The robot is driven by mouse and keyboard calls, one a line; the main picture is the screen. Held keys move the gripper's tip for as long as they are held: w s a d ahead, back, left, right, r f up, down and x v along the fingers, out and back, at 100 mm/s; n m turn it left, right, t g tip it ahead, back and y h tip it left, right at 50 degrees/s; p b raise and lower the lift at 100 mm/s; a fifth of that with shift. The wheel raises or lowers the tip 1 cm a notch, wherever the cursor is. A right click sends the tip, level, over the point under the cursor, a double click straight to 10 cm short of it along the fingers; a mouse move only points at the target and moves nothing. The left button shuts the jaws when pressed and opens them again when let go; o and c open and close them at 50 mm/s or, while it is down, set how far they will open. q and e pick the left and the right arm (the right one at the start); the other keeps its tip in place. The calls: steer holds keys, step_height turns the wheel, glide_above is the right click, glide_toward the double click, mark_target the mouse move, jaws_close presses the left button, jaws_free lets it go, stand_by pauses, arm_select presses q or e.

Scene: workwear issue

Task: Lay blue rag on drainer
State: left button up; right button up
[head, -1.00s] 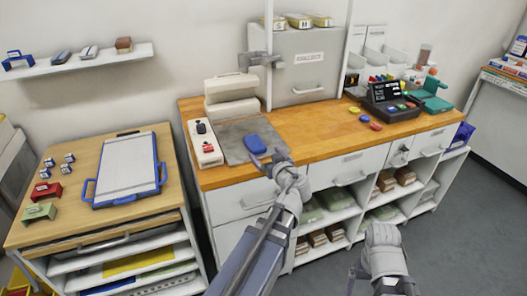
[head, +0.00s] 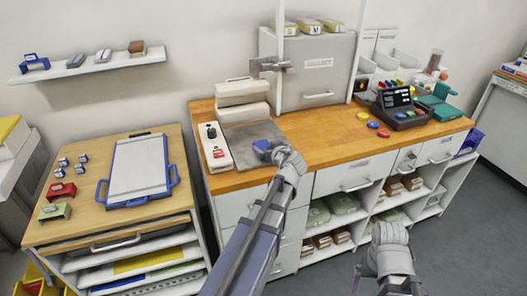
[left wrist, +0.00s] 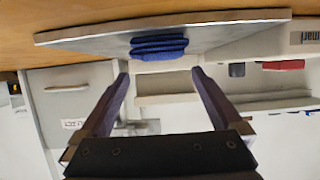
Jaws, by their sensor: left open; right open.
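The blue rag (head: 261,147) is a small folded pad on the grey plate (head: 243,134) of the wooden counter. My left gripper (head: 273,155) is just in front of it and partly hides it in the head view. In the left wrist view the rag (left wrist: 158,47) shows as stacked blue folds on the plate (left wrist: 215,36). The open fingers (left wrist: 158,74) of my left gripper are short of it, one to each side, with nothing between them. My right gripper (head: 374,282) is low at the front right, away from the counter. I cannot tell which thing is the drainer.
A white device (head: 214,146) and a pale stacked box (head: 243,103) stand beside the plate. The wooden counter (head: 325,142) is clear to its right, up to coloured buttons (head: 373,124). A white board with blue handles (head: 138,168) lies on the left table.

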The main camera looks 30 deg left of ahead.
mark_target(263, 146)
arm_select(q)
steer(key=b+x, duration=0.1)
steer(key=x, duration=0.1)
steer(key=b+x, duration=0.1)
steer(key=x, duration=0.2)
steer(key=shift+s+f, duration=0.25)
steer(key=shift+f, duration=0.15)
steer(key=shift+d+r, duration=0.1)
steer(key=c, duration=1.5)
steer(key=shift+r, duration=0.15)
step_height(263, 146, up, 10)
steer(key=p, duration=1)
